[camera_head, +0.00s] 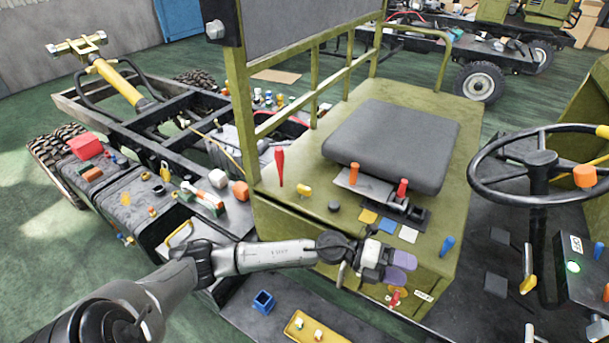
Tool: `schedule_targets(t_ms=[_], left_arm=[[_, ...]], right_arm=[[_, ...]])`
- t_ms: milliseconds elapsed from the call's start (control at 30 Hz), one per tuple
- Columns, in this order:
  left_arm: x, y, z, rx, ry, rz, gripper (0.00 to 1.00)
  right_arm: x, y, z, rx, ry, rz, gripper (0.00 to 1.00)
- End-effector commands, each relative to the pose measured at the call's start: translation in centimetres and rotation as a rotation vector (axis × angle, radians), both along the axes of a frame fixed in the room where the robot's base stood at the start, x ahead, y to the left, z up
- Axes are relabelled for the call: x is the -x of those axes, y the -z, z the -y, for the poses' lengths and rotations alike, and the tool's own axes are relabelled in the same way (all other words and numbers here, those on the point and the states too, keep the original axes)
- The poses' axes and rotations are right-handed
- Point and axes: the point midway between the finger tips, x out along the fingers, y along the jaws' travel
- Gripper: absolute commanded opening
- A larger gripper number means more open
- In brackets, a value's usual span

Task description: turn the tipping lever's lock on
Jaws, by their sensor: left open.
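My left gripper (402,267), with purple finger pads, is open and empty in front of the olive seat box's front face. Just below it, a small red handle (394,299) on a yellow plate shows beside a white label (424,296); the gripper hides part of this area. On top of the box, a red-knobbed lever (402,189) and an orange-knobbed lever (354,173) stand by a dark slotted console (408,212). I cannot tell which part is the tipping lever's lock or how it is set. My right gripper is out of view.
A grey seat cushion (392,143) sits on the box behind the levers. A yellow tray (312,330) and a blue bin (263,302) are below my arm.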

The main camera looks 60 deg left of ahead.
Motion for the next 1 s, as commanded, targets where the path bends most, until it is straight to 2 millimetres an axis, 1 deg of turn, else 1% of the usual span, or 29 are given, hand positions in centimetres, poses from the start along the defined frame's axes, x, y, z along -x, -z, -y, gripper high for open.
schedule_targets(t_ms=[33,67,100,167,200,267,300,367,400,500,600,700,800,867,1000], left_arm=[[-0.7,-1.5,-1.6,-0.133,0.058,-0.005,0.72],[-1.0,-1.6,-2.6,-0.214,0.093,-0.019,0.72],[-1.3,-1.8,-4.3,-0.325,0.136,-0.045,0.72],[-1.6,-2.1,-7.4,-0.487,0.182,-0.102,0.72],[-1.7,-2.4,-9.8,-0.59,0.204,-0.152,0.72],[-1.7,-3.1,-13.6,-0.732,0.22,-0.235,0.72],[-1.5,-3.8,-16.2,-0.817,0.222,-0.296,0.72],[-1.0,-4.9,-20.0,-0.928,0.218,-0.391,0.72],[-0.6,-5.8,-22.4,-0.991,0.208,-0.454,0.72],[0.7,-8.0,-27.6,-1.111,0.178,-0.604,0.72],[2.0,-9.9,-31.4,-1.188,0.145,-0.725,0.72],[3.1,-11.3,-33.8,-1.231,0.119,-0.811,0.72],[3.7,-11.8,-35.0,-1.25,0.104,-0.86,0.72],[3.9,-11.5,-35.4,-1.257,0.101,-0.875,0.72],[4.1,-9.7,-35.5,-1.259,0.102,-0.884,0.72]], right_arm=[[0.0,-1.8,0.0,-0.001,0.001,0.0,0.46],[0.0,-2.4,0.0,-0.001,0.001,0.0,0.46],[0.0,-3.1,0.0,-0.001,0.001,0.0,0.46],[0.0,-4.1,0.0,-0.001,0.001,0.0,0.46],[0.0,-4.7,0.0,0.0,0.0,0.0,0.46],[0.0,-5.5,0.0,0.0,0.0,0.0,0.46],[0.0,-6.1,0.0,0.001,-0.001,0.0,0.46],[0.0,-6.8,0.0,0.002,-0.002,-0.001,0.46],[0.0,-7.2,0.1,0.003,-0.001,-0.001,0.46],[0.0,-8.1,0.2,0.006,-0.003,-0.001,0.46],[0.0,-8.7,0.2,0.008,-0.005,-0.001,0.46],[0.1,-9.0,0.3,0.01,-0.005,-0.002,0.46],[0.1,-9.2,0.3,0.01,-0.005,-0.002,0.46],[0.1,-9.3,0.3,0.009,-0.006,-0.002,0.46],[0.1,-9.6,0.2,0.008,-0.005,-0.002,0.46]])
